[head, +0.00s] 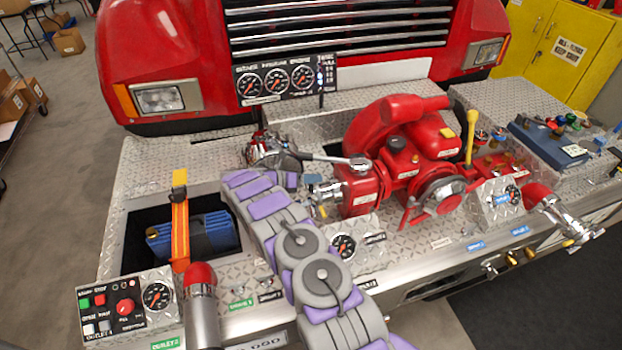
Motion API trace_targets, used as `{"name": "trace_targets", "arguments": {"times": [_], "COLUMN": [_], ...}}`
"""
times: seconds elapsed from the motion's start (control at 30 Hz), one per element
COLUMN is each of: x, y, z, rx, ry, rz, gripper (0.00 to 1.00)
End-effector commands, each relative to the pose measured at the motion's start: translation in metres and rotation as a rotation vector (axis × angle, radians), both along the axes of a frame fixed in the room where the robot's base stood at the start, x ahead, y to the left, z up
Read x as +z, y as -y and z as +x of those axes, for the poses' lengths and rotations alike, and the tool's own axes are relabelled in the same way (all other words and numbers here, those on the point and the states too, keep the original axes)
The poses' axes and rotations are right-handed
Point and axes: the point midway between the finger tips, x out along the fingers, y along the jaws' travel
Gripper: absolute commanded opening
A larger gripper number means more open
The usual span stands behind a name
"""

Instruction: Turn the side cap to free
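The red pump (400,160) stands on the bumper deck right of centre in the head view. A small metallic fitting (326,190) projects from its left side; it looks like the side cap, but it is small and partly covered. My grey and purple arm rises from the bottom edge, bends at the upper left and turns right toward the pump. My gripper (311,185) is at or very close to this fitting. Its fingers are too small and overlapped to show whether they touch or grip it.
A chrome lever (325,157) runs just above my gripper. A gauge (343,246) sits below the fitting. A red-capped post (200,290) stands front left. A yellow handle (471,135) rises right of the pump.

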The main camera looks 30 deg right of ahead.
Motion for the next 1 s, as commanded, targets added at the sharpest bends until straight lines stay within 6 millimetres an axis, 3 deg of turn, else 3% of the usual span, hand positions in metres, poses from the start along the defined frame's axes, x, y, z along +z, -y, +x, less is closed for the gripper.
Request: {"name": "trace_targets", "arguments": {"times": [0.27, 0.8, 1.0], "x": [0.003, 0.032, 0.039], "y": [-0.010, -0.117, -0.146], "z": [0.003, 0.031, 0.038], "rx": [0.000, 0.003, 0.002], "ry": [0.001, 0.004, -0.001], "rz": [-0.002, 0.001, 0.000], "gripper": [0.34, 0.34, 0.34]}}
